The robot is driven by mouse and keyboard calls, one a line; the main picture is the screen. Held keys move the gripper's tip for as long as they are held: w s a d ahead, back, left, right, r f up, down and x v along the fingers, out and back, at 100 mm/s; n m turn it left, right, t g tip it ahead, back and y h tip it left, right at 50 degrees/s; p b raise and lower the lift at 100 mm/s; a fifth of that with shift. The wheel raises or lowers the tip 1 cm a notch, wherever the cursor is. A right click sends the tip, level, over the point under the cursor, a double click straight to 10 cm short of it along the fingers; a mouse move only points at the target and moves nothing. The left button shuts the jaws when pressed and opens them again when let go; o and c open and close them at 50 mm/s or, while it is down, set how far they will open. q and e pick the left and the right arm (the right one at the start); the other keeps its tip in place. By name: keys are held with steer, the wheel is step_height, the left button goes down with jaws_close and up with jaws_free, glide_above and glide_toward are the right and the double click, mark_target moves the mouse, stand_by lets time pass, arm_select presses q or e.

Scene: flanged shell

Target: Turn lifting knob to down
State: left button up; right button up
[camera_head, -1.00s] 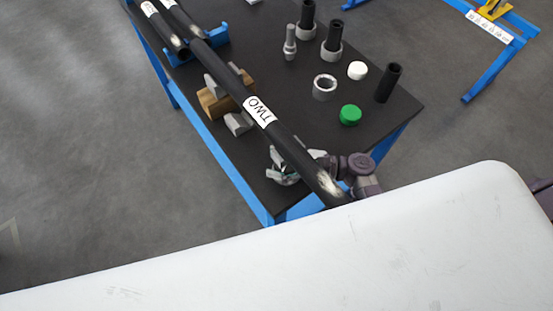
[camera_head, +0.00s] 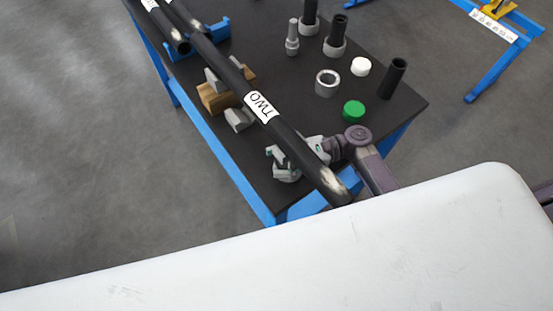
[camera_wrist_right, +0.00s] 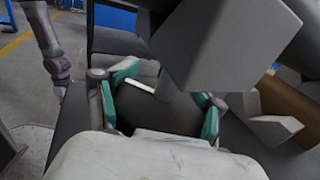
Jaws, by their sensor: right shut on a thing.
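I cannot make out a lifting knob in either view. A long black pipe labelled TWO (camera_head: 292,142) runs across the table, with a pale worn patch near its near end. My right gripper (camera_head: 285,165) is at the pipe's near part, its fingers partly hidden by the pipe. In the right wrist view, the teal pads of my right gripper (camera_wrist_right: 165,95) stand either side of a dark rounded thing with a white strip, which seems to be the pipe. A grey block covers part of that view. My left gripper is not in view.
Grey blocks (camera_head: 239,118) and a wooden block (camera_head: 212,97) lie beside the pipe. A green cap (camera_head: 353,111), a white cap (camera_head: 360,66), a grey ring (camera_head: 326,84) and a black tube (camera_head: 392,78) stand on the table's right side. A white surface fills the front.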

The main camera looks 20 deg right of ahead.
steer(key=n+g, duration=0.1)
steer(key=g, duration=0.1)
steer(key=n+g+h+b, duration=0.1)
steer(key=n+g, duration=0.1)
steer(key=n+g+b, duration=0.1)
steer(key=g, duration=0.2)
steer(key=shift+s+d+n, duration=0.25)
steer(key=shift+s+n, duration=0.05)
steer(key=shift+s, duration=0.05)
steer(key=n+g+h, duration=0.1)
steer(key=g+b, duration=0.1)
steer(key=shift+s+d+f+n+g+h+b, duration=0.1)
steer(key=shift+s+d+n+g+h+b, duration=0.1)
steer(key=shift+n+g+h+b, duration=0.15)
steer(key=n+g+h+b, duration=0.3)
steer(key=g+b, duration=0.1)
steer(key=shift+s+d+n+h+b, duration=0.2)
steer(key=shift+s+n+h+b, duration=0.15)
steer(key=shift+b, duration=0.05)
steer(key=shift+s+n+g+h+b, duration=0.1)
steer(key=shift+n+g+h+b, duration=0.35)
steer(key=shift+b, duration=0.25)
steer(key=shift+d+r+n+g+h+b, duration=0.1)
steer(key=shift+r+n+g+h+b, duration=0.15)
steer(key=shift+g+h+b, duration=0.2)
